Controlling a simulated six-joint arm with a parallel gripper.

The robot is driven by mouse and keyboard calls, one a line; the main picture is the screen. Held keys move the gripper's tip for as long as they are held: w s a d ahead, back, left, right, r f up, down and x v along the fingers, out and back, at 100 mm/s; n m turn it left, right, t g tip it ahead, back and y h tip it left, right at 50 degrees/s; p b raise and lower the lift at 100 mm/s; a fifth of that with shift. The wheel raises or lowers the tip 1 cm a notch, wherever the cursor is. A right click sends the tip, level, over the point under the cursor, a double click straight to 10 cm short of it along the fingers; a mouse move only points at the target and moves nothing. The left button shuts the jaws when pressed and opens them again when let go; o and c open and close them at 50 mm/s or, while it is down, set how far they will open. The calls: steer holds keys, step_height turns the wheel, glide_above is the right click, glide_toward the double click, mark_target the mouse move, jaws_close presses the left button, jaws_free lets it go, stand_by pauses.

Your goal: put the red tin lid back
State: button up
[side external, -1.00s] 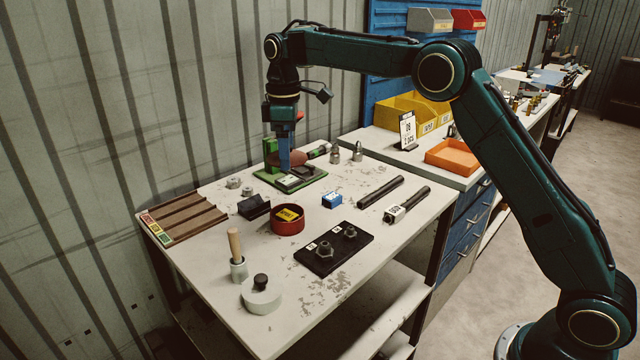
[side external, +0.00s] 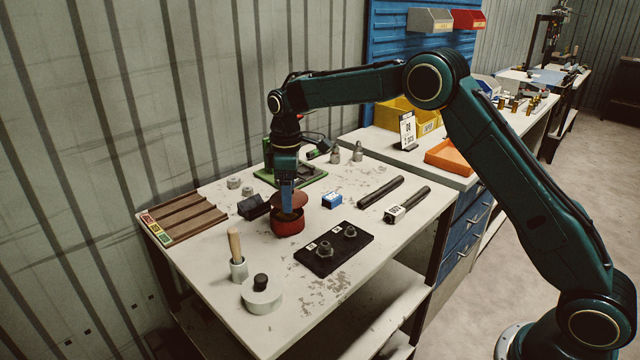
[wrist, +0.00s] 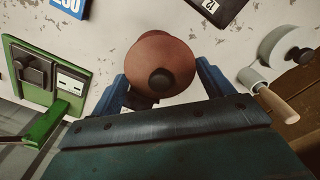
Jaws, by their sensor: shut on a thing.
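The red tin (side external: 288,227) stands on the bench, its opening mostly covered from view. The red lid (side external: 293,203), a round disc, is just above the tin, with a dark gap showing between lid and rim. My gripper (side external: 287,207) points down over the tin and is shut on the lid. In the wrist view the lid (wrist: 153,52) shows as a brownish-red disc with a dark round knob, with the blue fingers of my gripper (wrist: 165,88) on either side. Exactly where the fingers touch the lid is unclear.
A black block (side external: 253,207) stands close left of the tin. A blue labelled box (side external: 332,200) is to the right, and a black plate with fittings (side external: 333,247) is in front right. The green-based crimper (side external: 290,177) stands behind. A pale pot (side external: 261,294) is nearer the front.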

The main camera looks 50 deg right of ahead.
steer(key=shift+f, duration=1.45)
steer(key=shift+f, duration=0.45)
steer(key=o, duration=0.9)
steer(key=shift+o, duration=0.2)
steer(key=shift+r, duration=0.15)
step_height(320, 180, up, 12)
steer(key=shift+f, duration=0.15)
steer(key=shift+r, duration=0.5)
